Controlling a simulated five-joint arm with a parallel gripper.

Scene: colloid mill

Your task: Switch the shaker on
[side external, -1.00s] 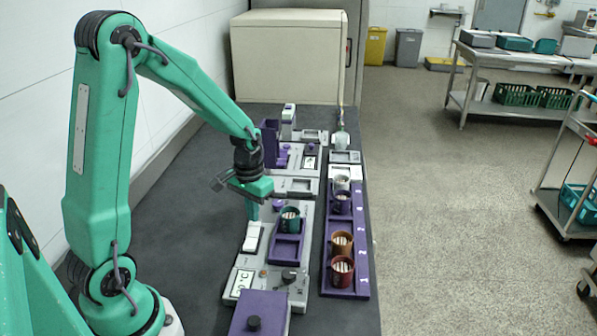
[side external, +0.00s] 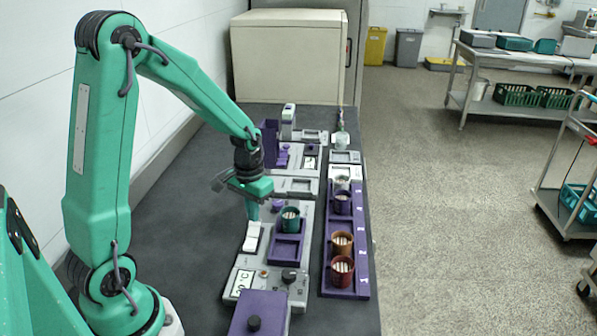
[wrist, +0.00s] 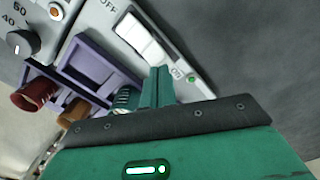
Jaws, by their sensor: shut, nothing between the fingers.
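The shaker is a grey unit (side external: 262,259) with a purple tray (side external: 287,247) that holds a green cup (side external: 290,219) of white pieces. Its white rocker switch (side external: 252,238) lies left of the tray. In the wrist view the rocker (wrist: 140,37) shows two faces, with OFF printed at one end and ON at the other. A small green lamp (wrist: 191,77) sits by ON; I cannot tell if it is lit. My gripper (side external: 251,213) is shut and empty, tips down at the rocker's ON end. The fingers (wrist: 157,77) partly hide that end; contact is unclear.
A grey knob (side external: 289,276), an orange lamp (side external: 263,273) and a display (side external: 244,281) are on the near panel. A purple rack (side external: 362,240) with several cups stands to the right. A purple box (side external: 257,315) is in front. The bench at left is clear.

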